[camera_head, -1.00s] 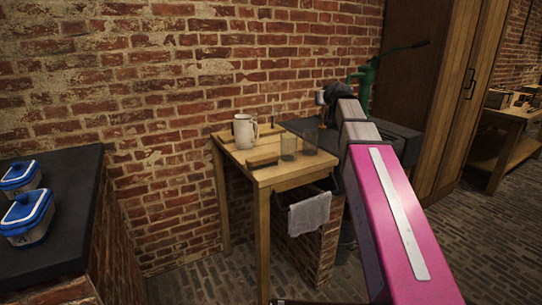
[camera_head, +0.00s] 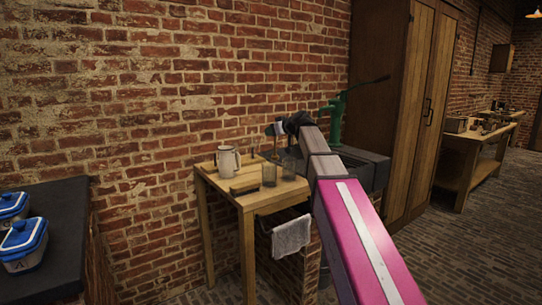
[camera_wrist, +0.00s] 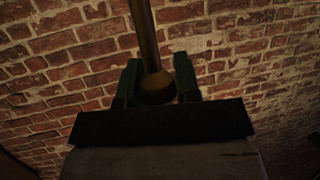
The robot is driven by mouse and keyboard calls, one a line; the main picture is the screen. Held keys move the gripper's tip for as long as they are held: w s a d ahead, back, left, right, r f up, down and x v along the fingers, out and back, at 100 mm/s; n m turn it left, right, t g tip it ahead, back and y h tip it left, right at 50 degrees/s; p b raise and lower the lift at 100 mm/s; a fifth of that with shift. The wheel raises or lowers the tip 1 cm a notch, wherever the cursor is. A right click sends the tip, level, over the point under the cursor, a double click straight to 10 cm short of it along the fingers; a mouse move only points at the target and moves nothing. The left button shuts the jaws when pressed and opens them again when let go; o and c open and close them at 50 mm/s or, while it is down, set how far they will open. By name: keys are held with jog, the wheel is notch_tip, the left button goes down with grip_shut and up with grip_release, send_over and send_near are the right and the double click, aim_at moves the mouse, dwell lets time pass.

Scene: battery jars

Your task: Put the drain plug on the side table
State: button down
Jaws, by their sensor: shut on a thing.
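The drain plug (camera_wrist: 148,40), a brass-coloured rod with a wider rounded end, is between the fingers of my gripper (camera_wrist: 157,82) in the wrist view. My gripper is shut on it. In the head view my gripper (camera_head: 275,129) is above the back right part of the side table, near the dark sink; the plug is too small and dark to make out clearly there. The side table (camera_head: 247,201) is a small wooden table against the brick wall. It holds a pale jug (camera_head: 228,161), two clear glasses (camera_head: 269,174) and a brush-like wooden block (camera_head: 245,187).
A dark sink (camera_head: 372,172) with a green hand pump (camera_head: 336,120) stands right of the table. A grey towel (camera_head: 291,238) hangs in front. A dark counter (camera_head: 62,225) with blue-lidded boxes (camera_head: 22,243) is at left.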

jog(key=shift+f, duration=4.9)
jog(key=c, duration=0.8)
grip_release()
jog(key=v, duration=1.2)
